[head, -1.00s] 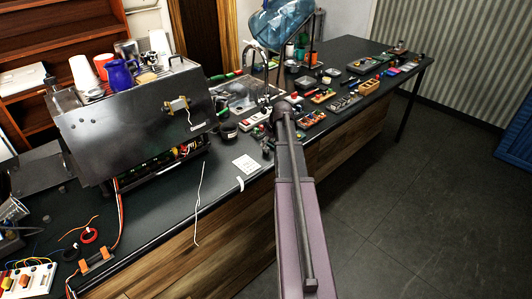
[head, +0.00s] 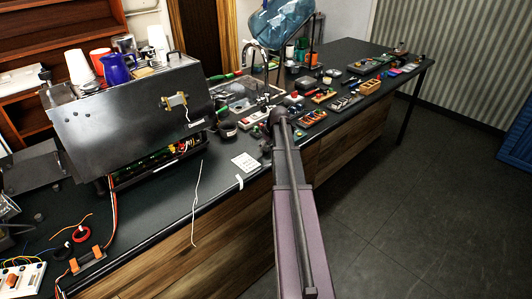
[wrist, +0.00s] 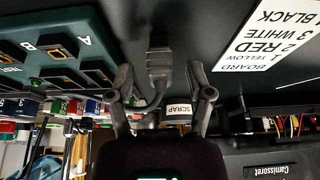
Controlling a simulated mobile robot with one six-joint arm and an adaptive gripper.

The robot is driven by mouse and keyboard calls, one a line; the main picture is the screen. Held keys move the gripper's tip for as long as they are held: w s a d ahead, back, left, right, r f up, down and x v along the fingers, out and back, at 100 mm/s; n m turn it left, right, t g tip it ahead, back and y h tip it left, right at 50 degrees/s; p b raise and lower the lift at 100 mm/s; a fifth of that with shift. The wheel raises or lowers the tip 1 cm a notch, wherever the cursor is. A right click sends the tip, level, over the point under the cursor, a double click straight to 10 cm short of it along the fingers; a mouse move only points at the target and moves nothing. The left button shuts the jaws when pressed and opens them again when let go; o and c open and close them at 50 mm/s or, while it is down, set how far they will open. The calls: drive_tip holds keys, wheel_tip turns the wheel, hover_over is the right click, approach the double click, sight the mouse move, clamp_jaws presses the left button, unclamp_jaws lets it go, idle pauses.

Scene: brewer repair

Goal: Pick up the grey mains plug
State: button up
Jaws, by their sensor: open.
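The grey mains plug (wrist: 158,66) shows in the wrist view as a dark grey block on the black bench top, with a thick cord curving away from it. My gripper (wrist: 163,84) is open, with one finger on each side of the plug. I cannot tell whether either finger touches it. In the head view my arm reaches out over the bench edge, and its end hides the plug.
A printed card (head: 245,162) lies beside my arm's end, left of it in the head view. A teal board (wrist: 55,50) with dark square sockets is close to one finger. The opened brewer (head: 130,110) stands at the left. Several small parts crowd the bench beyond.

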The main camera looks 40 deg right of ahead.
sight(266, 145)
idle(0.5)
clamp_jaws()
drive_tip(key=shift+r, duration=0.1)
wheel_tip(266, 145, up, 3)
drive_tip(key=p, duration=0.3)
drive_tip(key=shift+r+p, duration=0.15)
drive_tip(key=shift+p, duration=0.15)
drive_tip(key=shift+s+a+r+p, duration=0.1)
drive_tip(key=shift+r+p, duration=0.2)
drive_tip(key=s+a, duration=0.8)
drive_tip(key=s, duration=0.5)
drive_tip(key=shift+s+a+r+p, duration=0.2)
drive_tip(key=shift+r+p, duration=0.25)
drive_tip(key=shift+s, duration=0.1)
